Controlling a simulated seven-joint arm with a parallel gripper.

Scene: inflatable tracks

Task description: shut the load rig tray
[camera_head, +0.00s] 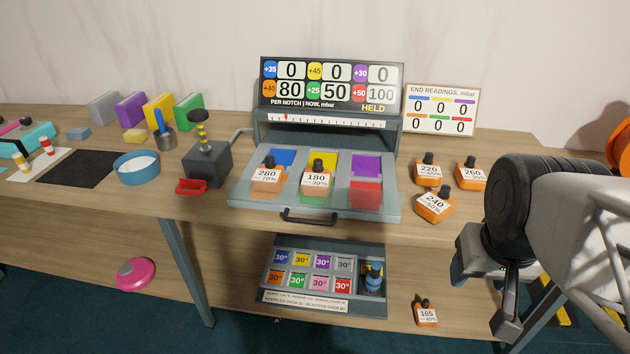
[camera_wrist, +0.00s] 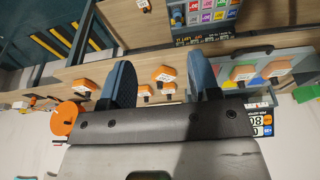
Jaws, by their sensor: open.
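The load rig tray (camera_head: 385,212) is a grey slab pulled out toward me from under the rig's display housing (camera_head: 328,130). Its black bar handle (camera_head: 308,219) is at the front edge. Coloured squares cover the tray, and orange weights marked 280 (camera_head: 268,180) and 180 (camera_head: 317,184) stand on it. The tray also shows at the right of the wrist view (camera_wrist: 285,66), partly hidden by a finger. My gripper (camera_head: 482,288) is to the right of the tray, apart from it, in front of the table. In the wrist view its blue-padded fingers (camera_wrist: 160,66) are spread and empty.
Orange weights 220 (camera_head: 427,174), 260 (camera_head: 471,178) and 240 (camera_head: 434,208) stand between tray and gripper. A dark box with a lever (camera_head: 207,165) and red handle (camera_head: 191,187) are left of the tray. A lower shelf holds a cartridge tray (camera_head: 322,304) and weight 165 (camera_head: 425,316).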

